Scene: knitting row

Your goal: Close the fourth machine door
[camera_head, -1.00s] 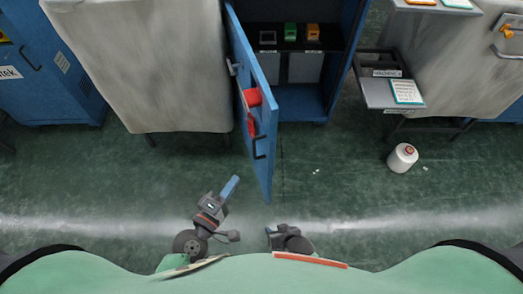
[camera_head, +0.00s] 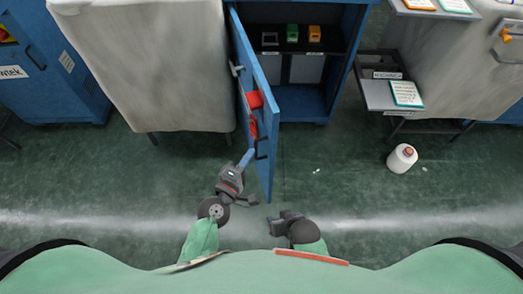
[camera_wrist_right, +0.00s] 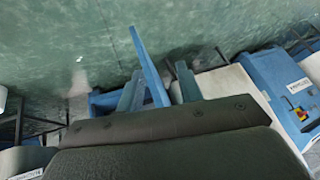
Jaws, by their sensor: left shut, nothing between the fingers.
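The blue machine door (camera_head: 268,120) stands swung open from the left side of the blue cabinet (camera_head: 344,60), its free edge towards me. It carries a black handle (camera_head: 261,149) and red parts (camera_head: 254,100). In the right wrist view the door (camera_wrist_right: 148,62) shows as a narrow blue panel beyond my fingers. My left gripper (camera_head: 248,157) is shut and empty, just left of the door near the handle; I cannot tell whether it touches. My right gripper (camera_head: 274,221) is low, near the door's free end and apart from it. Its fingers (camera_wrist_right: 159,88) stand apart, open and empty.
A grey-covered machine (camera_head: 145,70) stands left of the door. A side shelf (camera_head: 378,97) juts out right of the cabinet. A white spool (camera_head: 402,158) stands on the green floor. Green and orange items (camera_head: 314,33) sit inside the cabinet. Floor between spool and door is mostly clear.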

